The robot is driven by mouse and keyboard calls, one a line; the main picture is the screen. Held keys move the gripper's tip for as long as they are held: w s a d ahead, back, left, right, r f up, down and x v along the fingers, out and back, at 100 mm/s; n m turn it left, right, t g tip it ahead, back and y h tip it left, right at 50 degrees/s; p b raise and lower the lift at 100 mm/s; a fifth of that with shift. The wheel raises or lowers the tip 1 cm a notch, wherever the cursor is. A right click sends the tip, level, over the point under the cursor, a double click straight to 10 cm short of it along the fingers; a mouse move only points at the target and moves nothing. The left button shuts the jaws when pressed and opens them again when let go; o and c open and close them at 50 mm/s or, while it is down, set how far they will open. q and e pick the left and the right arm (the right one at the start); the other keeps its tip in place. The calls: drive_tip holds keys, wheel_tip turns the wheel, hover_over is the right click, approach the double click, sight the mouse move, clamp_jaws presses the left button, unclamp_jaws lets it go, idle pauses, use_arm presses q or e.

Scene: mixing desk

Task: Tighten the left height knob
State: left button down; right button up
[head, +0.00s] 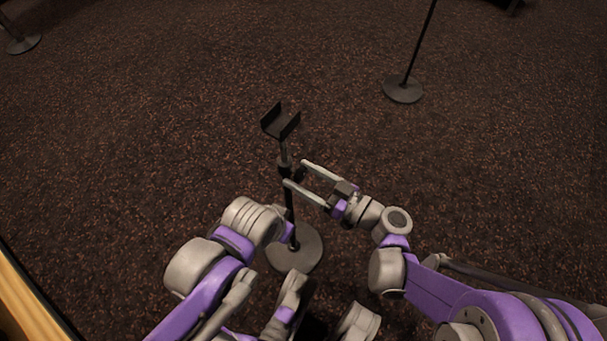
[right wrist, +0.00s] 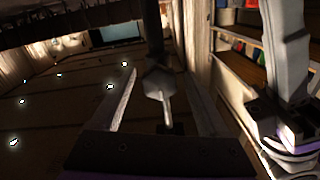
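A black stand (head: 287,160) with a U-shaped cradle (head: 281,122) on top rises from a round grey base (head: 308,254) on the carpet. A small dark height knob (head: 299,174) sits at the collar below the cradle. My right gripper (head: 295,174) is open, with one finger on each side of the knob. In the right wrist view the knob (right wrist: 158,84) lies between the spread fingers, with gaps on both sides. My left gripper (head: 287,233) is low beside the pole. Its fingers are mostly hidden behind my left wrist.
Another round-based stand (head: 403,89) with a thin pole stands at the upper right. A further base (head: 24,43) is at the upper left. A wooden edge (head: 30,305) is at the lower left. The carpet (head: 170,120) around the stand is clear.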

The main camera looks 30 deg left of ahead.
drive_tip(key=shift+d, duration=0.1)
drive_tip(key=d+p, duration=0.1)
drive_tip(key=d, duration=0.9)
drive_tip(key=shift+s+d, duration=0.25)
drive_tip(key=shift+s, duration=0.2)
